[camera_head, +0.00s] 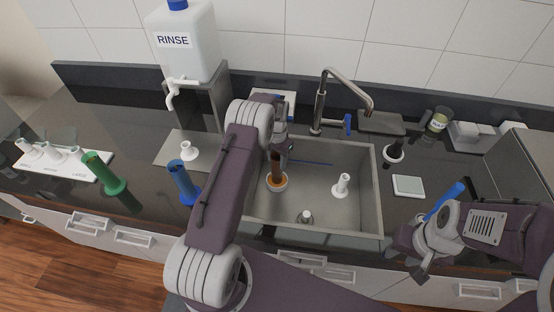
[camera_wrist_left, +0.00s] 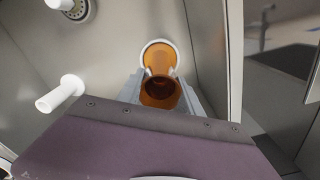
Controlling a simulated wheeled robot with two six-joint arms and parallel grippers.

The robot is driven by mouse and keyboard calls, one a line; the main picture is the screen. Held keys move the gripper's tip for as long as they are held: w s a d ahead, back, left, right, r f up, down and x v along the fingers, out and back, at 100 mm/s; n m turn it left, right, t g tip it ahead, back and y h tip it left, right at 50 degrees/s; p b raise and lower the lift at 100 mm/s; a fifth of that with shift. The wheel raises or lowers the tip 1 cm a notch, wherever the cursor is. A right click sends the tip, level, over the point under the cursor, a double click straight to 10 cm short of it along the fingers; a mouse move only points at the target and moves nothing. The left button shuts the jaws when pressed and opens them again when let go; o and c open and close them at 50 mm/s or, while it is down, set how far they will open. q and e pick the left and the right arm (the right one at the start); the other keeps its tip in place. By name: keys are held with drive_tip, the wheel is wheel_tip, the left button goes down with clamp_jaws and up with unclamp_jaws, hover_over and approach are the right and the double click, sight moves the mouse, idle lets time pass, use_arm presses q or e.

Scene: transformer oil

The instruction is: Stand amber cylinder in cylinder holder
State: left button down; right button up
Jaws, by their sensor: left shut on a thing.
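The amber cylinder (camera_head: 277,166) is upright in the sink, and its wide amber foot (camera_head: 277,182) has a white rim around it near the sink floor. My left gripper (camera_head: 280,150) is shut on its upper part from above. In the left wrist view the amber cylinder (camera_wrist_left: 160,92) sits between the two fingers, with its open mouth toward the camera. I cannot tell whether the white rim belongs to the cylinder or a holder. A white board with upright pegs (camera_head: 62,160) lies at the far left. My right gripper (camera_head: 425,245) is at the counter's front right, its jaws unclear.
White pegged pieces stand in the sink (camera_head: 372,205), one at right (camera_head: 341,186). The RINSE container (camera_head: 186,50) is back left.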

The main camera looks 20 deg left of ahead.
use_arm(q)
drive_tip(key=shift+f+b, duration=0.35)
drive_tip(key=shift+f, duration=0.25)
drive_tip(key=c, duration=0.7)
unclamp_jaws()
drive_tip(key=shift+r, duration=0.1)
wheel_tip(320, 180, up, 9)
drive_tip(key=b, duration=0.1)
